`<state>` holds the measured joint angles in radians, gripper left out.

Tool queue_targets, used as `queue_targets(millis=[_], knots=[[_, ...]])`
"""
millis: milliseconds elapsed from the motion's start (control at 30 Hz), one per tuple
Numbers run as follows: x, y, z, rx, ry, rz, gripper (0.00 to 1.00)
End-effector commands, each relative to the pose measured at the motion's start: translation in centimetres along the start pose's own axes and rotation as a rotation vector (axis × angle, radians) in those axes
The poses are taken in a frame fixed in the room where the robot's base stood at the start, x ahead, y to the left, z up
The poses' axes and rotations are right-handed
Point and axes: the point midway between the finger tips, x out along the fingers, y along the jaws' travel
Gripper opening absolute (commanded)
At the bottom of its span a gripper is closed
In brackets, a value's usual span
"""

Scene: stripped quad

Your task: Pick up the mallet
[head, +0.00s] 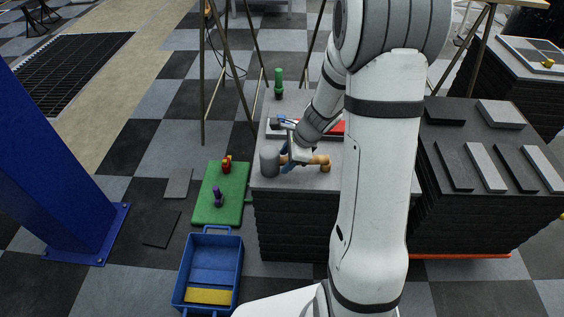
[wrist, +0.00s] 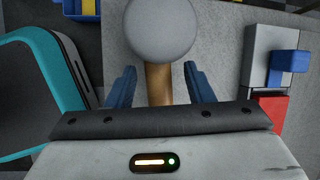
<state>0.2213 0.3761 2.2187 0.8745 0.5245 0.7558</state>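The mallet lies on the grey top of a dark stacked block (head: 262,181). Its grey round head (head: 270,162) is at the left and its tan wooden handle (head: 320,160) points right. In the wrist view the mallet's head (wrist: 160,28) is ahead of my gripper (wrist: 160,88). The handle (wrist: 158,82) runs between the two blue fingers, with a gap visible on each side. My gripper also shows in the head view (head: 288,155), over the handle close to the head. It is open. The handle's rear part is hidden under my gripper in the wrist view.
Behind the mallet are a grey, red and blue piece (wrist: 270,60) and a green bottle-shaped object (head: 278,82). A blue bin (head: 186,292) and a green mat (head: 232,205) are on the floor left. Dark slabs stand right (head: 450,150). A teal-edged object (wrist: 62,85) is left in the wrist view.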

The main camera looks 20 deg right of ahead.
Motion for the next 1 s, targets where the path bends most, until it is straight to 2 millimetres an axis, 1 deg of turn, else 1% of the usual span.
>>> queue_targets(millis=[33, 67, 567, 867, 933, 1000], knots=[[0.0, 0.0, 0.0, 0.000, 0.000, 0.000, 0.43], [0.0, 0.0, 0.0, 0.000, 0.000, 0.000, 0.41], [-0.1, 0.0, -0.1, 0.001, 0.000, -0.001, 0.00], [-0.1, -0.1, -0.1, 0.001, 0.000, -0.002, 0.00], [-0.4, -0.1, 0.1, 0.001, 0.000, -0.003, 0.00], [-1.1, -0.3, 0.3, 0.000, 0.000, -0.004, 0.00]])
